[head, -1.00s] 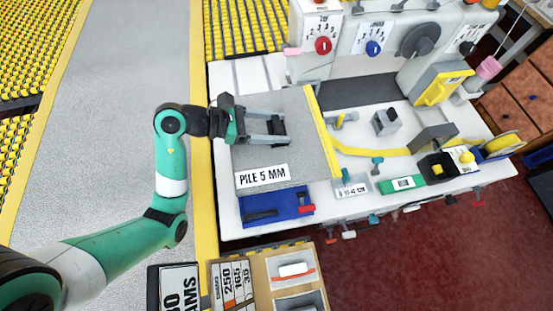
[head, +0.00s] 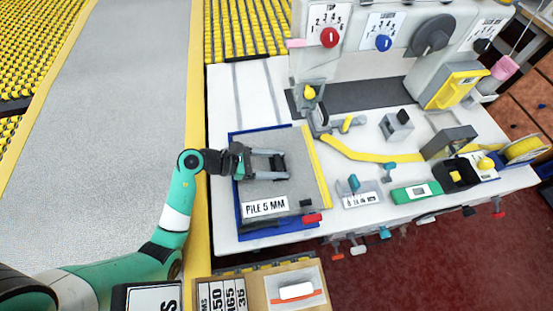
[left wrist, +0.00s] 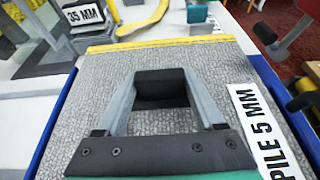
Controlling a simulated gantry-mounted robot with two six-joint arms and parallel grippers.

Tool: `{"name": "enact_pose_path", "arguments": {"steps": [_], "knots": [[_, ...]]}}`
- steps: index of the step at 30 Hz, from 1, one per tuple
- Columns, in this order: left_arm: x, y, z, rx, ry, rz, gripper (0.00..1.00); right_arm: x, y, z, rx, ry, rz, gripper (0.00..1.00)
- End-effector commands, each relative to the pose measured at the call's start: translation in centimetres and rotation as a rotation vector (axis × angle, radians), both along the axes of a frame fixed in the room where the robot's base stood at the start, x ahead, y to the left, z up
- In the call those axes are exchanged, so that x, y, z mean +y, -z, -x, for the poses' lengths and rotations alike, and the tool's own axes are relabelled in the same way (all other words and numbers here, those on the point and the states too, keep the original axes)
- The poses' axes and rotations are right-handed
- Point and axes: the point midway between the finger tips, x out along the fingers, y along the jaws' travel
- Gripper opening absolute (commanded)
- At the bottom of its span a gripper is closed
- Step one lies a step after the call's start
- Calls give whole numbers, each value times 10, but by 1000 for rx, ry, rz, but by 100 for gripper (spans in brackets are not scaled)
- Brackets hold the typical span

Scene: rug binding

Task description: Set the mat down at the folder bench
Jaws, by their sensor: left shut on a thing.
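The grey mat (head: 262,153) has a yellow strip along its right edge and a "PILE 5 MM" label (head: 265,206). It lies over a blue tray or frame (head: 233,136) on the white folder bench (head: 222,90). Blue edges show around the mat in the head view and on both sides of it in the left wrist view (left wrist: 52,125). Whether the mat rests fully on the blue surface is hard to tell. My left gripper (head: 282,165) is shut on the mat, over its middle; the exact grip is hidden. My right gripper is not in view.
A sewing machine (head: 440,80) stands at the back right. Yellow binding tape (head: 365,154) runs across the bench to a spool (head: 522,150). A red-tipped clamp (head: 312,217) sits at the tray's front right corner. A box of cards (head: 225,294) is in front.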

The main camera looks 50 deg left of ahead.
Motion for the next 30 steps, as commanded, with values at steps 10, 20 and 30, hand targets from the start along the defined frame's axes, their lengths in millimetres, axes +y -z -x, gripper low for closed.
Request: {"name": "enact_pose_path", "arguments": {"steps": [10, 20, 30], "knots": [[0, 1, 0, 0, 0, 0, 80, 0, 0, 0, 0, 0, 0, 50], [0, 1, 0, 0, 0, 1, 100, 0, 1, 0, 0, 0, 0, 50], [19, -21, 34, 2, -7, 1, 100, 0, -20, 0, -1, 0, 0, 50]]}}
